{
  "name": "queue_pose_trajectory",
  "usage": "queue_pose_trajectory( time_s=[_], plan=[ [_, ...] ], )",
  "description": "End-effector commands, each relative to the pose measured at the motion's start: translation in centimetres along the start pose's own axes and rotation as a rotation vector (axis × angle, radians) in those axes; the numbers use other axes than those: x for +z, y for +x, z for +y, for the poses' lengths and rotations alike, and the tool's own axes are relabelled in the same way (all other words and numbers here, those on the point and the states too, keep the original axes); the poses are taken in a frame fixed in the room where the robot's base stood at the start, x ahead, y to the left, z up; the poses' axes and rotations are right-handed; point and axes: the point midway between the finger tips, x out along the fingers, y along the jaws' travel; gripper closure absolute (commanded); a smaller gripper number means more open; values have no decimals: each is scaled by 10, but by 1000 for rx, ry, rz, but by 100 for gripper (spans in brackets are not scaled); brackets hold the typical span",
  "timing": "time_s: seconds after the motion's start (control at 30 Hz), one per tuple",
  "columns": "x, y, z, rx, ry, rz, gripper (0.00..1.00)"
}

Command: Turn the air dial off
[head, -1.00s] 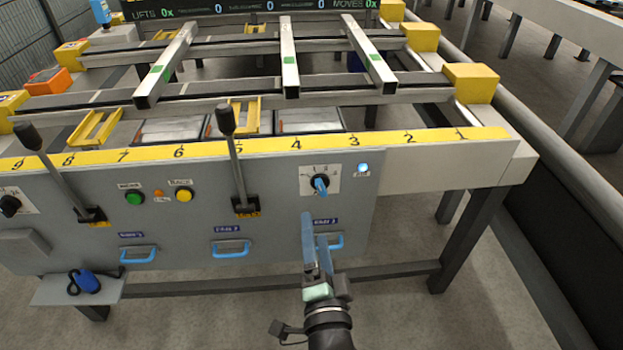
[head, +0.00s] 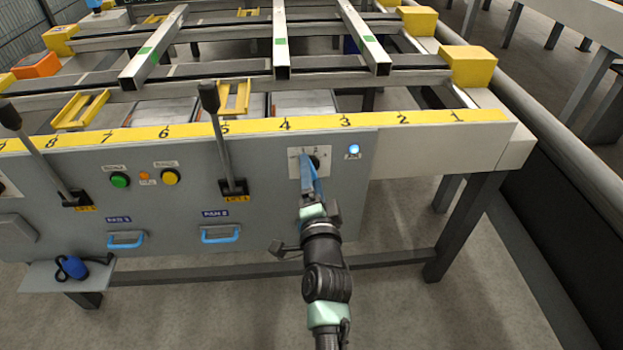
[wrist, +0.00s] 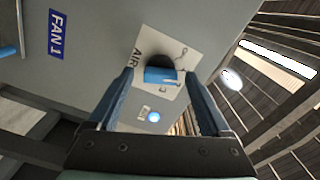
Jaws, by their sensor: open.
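The air dial (head: 317,160) is on a white plate at the right end of the grey panel; in the head view my fingers partly hide it. In the wrist view it is a black knob with a blue handle (wrist: 160,75), beside the printed word AIR. My gripper (head: 309,166) is at the dial, its blue fingers apart. In the wrist view the gripper (wrist: 160,77) has one finger on each side of the blue handle. Gaps show on both sides, and I cannot tell whether either finger touches it. A small lamp (head: 353,150) beside the dial glows pale blue.
Two black-knobbed levers (head: 221,140) stick out from the panel left of the dial. Green (head: 120,180) and yellow (head: 170,177) buttons sit between them. Blue drawer-like handles (head: 220,234) are below. A yellow numbered strip (head: 260,126) runs along the top edge.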

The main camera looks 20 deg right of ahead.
Motion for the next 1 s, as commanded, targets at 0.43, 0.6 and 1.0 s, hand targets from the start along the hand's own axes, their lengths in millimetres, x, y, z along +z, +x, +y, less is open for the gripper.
queue_pose_trajectory(
  time_s=[0.43,0.6,1.0],
  plan=[
    [0,5,0,0,-1,-1,30],
    [0,5,0,0,-1,-1,61],
    [0,4,0,0,-9,-1,100]
  ],
)
